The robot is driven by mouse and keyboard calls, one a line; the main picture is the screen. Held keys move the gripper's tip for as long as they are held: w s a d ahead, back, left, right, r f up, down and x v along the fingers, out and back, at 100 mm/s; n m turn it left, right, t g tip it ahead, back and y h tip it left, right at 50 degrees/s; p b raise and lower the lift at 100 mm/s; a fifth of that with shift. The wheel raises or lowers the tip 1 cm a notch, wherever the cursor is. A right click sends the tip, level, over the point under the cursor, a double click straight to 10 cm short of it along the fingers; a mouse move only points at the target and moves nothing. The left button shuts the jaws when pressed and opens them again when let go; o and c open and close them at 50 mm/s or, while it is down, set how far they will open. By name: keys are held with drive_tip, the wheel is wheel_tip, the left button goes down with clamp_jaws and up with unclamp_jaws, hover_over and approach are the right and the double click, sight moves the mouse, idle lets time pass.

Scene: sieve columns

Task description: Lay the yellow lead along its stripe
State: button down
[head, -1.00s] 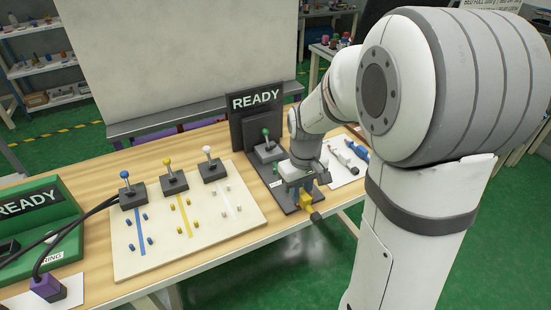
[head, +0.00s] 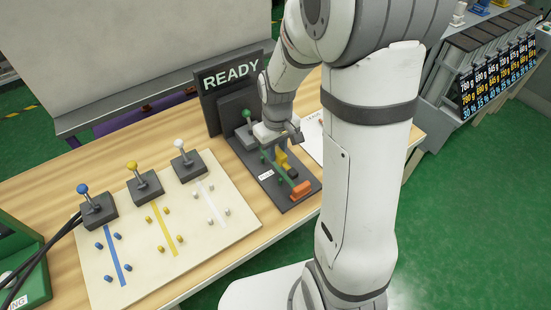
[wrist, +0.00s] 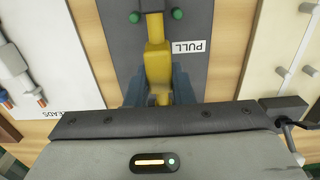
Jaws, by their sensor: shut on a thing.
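My gripper (wrist: 160,92) is shut on the yellow lead (wrist: 158,62), gripping its thick yellow body in the wrist view. The lead's far end reaches between two green knobs on the dark PULL panel. In the head view the yellow lead (head: 283,161) shows below my gripper (head: 282,148), over that panel (head: 257,176); I cannot tell if it touches. The yellow stripe (head: 164,229) runs down the middle of the cream board (head: 238,236), with several yellow pegs beside it. A yellow-knobbed post (head: 144,183) stands at its top.
Blue (head: 97,206) and white (head: 187,160) posts flank the yellow one, beside their own stripes and pegs. The READY sign (head: 231,72) stands behind the panel. An orange block (head: 301,190) is at its front end. A white lead (wrist: 15,62) lies on the LEADS mat.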

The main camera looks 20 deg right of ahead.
sight(277, 161)
drive_tip(key=shift+s+f, duration=0.2)
drive_tip(key=shift+f, duration=1.75)
drive_tip(key=shift+f, duration=0.15)
drive_tip(key=c, duration=1.3)
unclamp_jaws()
drive_tip(key=shift+o, duration=0.2)
